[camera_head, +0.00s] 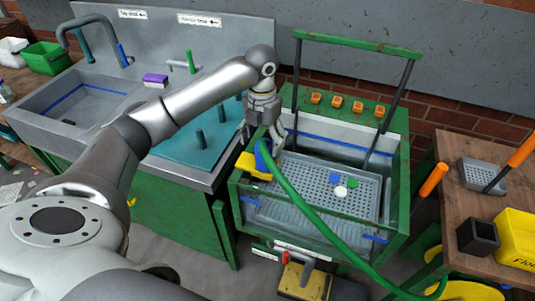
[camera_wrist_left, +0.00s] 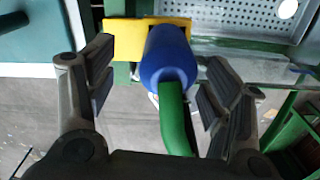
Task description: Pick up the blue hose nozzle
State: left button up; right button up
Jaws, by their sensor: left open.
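The blue hose nozzle (camera_head: 264,156) sits at a yellow holder (camera_head: 252,168) on the left rim of the green-framed wash basin (camera_head: 402,190). A green hose (camera_head: 306,210) runs from it down to the lower right. In the left wrist view the nozzle (camera_wrist_left: 168,58) lies between the fingers, with the yellow holder (camera_wrist_left: 122,38) behind it and the hose (camera_wrist_left: 174,118) toward the palm. My left gripper (camera_wrist_left: 163,88) is open around the nozzle, with a gap on both sides. In the head view my left gripper (camera_head: 262,128) is just above the nozzle. My right gripper is not seen.
A perforated tray (camera_head: 300,180) with blue, green and white pieces lies in the basin. A steel sink (camera_head: 85,95) and teal mat (camera_head: 195,148) with pegs are left. A wooden table (camera_head: 452,200) with a grey tray (camera_head: 482,174) and yellow bin (camera_head: 515,238) stands right.

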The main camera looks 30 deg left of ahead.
aim_at(265, 159)
pick_arm(q)
jog(key=shift+s+f, duration=0.2)
jog(key=shift+f, duration=0.7)
jog(key=shift+w+f, duration=0.1)
jog(key=shift+f, duration=0.2)
jog(key=f, duration=0.1)
jog(key=f+p, duration=0.1)
jog(key=f, duration=0.1)
jog(key=f+p, duration=0.1)
jog(key=shift+d+f, duration=0.15)
jog(key=shift+d, duration=0.25)
jog(key=shift+w+f, duration=0.1)
jog(key=shift+f, duration=0.3)
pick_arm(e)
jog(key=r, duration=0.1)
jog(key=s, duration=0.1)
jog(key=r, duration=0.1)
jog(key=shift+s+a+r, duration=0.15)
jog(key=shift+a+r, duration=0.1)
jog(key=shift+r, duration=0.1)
pick_arm(q)
jog(key=shift+c, duration=0.2)
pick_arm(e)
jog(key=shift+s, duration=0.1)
pick_arm(q)
jog(key=c, duration=1.1)
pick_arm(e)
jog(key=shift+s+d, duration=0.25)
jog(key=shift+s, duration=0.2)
